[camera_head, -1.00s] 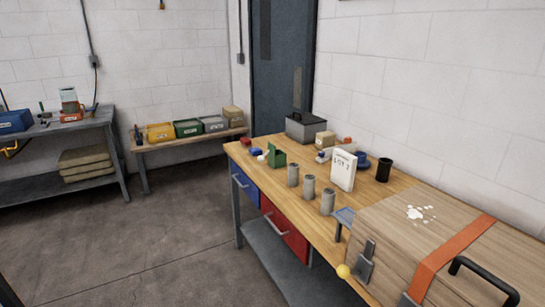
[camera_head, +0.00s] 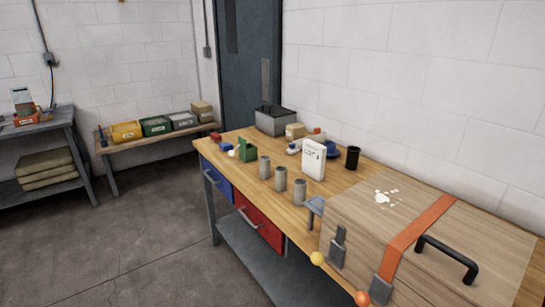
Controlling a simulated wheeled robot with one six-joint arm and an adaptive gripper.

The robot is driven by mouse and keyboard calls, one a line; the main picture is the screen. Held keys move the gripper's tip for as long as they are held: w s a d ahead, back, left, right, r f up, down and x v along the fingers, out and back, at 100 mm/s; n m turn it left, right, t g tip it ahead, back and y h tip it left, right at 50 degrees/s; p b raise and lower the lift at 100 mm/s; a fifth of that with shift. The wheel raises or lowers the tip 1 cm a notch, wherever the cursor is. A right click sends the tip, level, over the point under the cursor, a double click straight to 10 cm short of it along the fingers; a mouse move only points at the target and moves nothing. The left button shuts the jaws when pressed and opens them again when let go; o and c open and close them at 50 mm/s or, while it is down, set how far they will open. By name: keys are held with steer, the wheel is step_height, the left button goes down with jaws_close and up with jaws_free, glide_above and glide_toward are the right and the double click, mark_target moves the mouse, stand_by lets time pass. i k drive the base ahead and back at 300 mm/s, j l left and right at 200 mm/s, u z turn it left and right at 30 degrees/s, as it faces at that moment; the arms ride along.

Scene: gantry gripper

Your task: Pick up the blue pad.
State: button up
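A small flat blue-grey piece (camera_head: 316,205) sits near the front edge of the wooden workbench (camera_head: 345,179), beside the large wooden case. A small blue item (camera_head: 226,146) lies at the bench's far left end, next to a green block. Another dark blue item (camera_head: 333,149) is partly hidden behind the white box. I cannot tell for sure which of these is the blue pad. My gripper is not in view.
A wooden case (camera_head: 345,215) with an orange strap and black handle fills the bench's near right. Several grey cylinders (camera_head: 281,179) and a white box (camera_head: 313,160) stand mid-bench. A black cup (camera_head: 352,158) is behind. The floor (camera_head: 150,240) at left is clear.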

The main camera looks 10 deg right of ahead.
mark_target(225, 145)
steer(key=i+j, duration=0.2)
steer(key=j, duration=0.15)
steer(key=i+j, duration=0.2)
steer(key=i+j+z, duration=0.1)
steer(key=j, duration=0.35)
steer(key=i+j, duration=0.45)
steer(key=j, duration=0.25)
steer(key=i+j, duration=0.15)
steer(key=j, duration=0.2)
steer(key=i+j+z, duration=0.1)
steer(key=j, duration=0.25)
steer(key=i, duration=0.1)
